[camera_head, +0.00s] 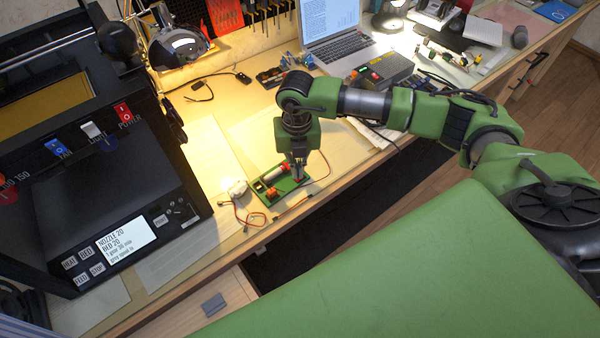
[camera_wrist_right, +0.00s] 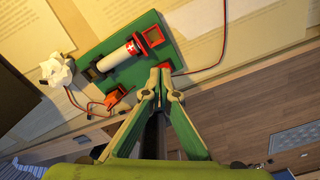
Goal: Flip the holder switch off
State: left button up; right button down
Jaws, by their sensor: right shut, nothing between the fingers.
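The holder is a small green board (camera_head: 283,187) near the table's front edge, with a white and red cylinder (camera_head: 275,173) lying along it. In the right wrist view the green board (camera_wrist_right: 133,76) carries the cylinder (camera_wrist_right: 118,57), a red square frame (camera_wrist_right: 153,37) and an orange-red block (camera_wrist_right: 118,96). A small red part (camera_wrist_right: 166,66), possibly the switch, shows at the board's edge beside my fingertips. My right gripper (camera_head: 300,177) points down over the board's right end; its closed tips also show in the wrist view (camera_wrist_right: 160,72). The switch's position and any contact are unclear. My left gripper is out of view.
A white part (camera_head: 237,188) with red wires lies left of the board. A black printer (camera_head: 130,170) with a screen stands at the left. A laptop (camera_head: 335,45) and a grey box with coloured buttons (camera_head: 382,72) stand farther back.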

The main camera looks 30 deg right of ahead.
jog(key=shift+r+p, duration=1.6)
jog(key=shift+r, duration=1.3)
jog(key=shift+s+f, duration=0.1)
jog(key=shift+f, duration=0.05)
